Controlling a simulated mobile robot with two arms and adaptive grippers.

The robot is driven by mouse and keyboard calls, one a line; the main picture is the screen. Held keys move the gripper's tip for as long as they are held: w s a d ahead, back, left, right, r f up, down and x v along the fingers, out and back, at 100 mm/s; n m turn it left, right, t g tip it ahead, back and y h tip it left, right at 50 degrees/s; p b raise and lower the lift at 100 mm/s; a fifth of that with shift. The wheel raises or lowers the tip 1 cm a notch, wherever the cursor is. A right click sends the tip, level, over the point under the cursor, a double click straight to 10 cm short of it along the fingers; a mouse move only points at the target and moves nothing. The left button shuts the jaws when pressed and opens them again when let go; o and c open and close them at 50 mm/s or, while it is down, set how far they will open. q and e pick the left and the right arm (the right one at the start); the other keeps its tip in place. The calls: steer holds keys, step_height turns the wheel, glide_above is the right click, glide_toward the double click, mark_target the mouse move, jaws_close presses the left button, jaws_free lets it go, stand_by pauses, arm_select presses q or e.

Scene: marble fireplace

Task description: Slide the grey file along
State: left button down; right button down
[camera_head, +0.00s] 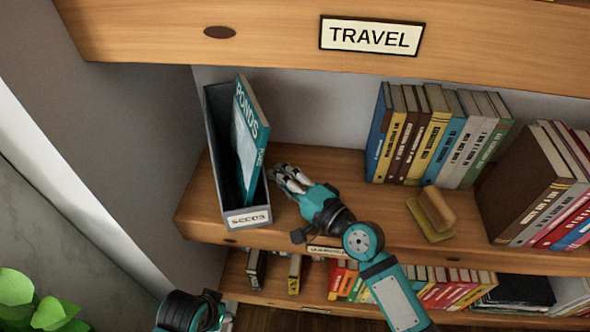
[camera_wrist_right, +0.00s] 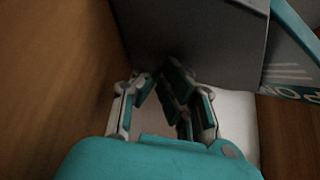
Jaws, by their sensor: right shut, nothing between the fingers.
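The grey file (camera_head: 213,165) stands upright at the left end of the upper shelf, with a label reading SEEDS on its front. A teal book marked PONDS (camera_head: 250,135) leans inside it and sticks out above its rim. My right gripper (camera_head: 277,175) is shut and empty at the file's right side, near its wall; I cannot tell whether they touch. In the right wrist view the file's grey wall (camera_wrist_right: 205,35) lies just ahead of my right fingers (camera_wrist_right: 165,85), with the book (camera_wrist_right: 292,50) at the right. My left gripper is out of view.
Right of my gripper, bare shelf (camera_head: 330,165) runs to a row of books (camera_head: 430,135). A wooden-handled block (camera_head: 435,213) and more books (camera_head: 540,190) stand further right. A TRAVEL sign (camera_head: 372,36) marks the board above. A lower shelf holds books; a plant (camera_head: 35,300) is at bottom left.

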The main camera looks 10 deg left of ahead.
stand_by(0.3)
steer(key=v, duration=1.2)
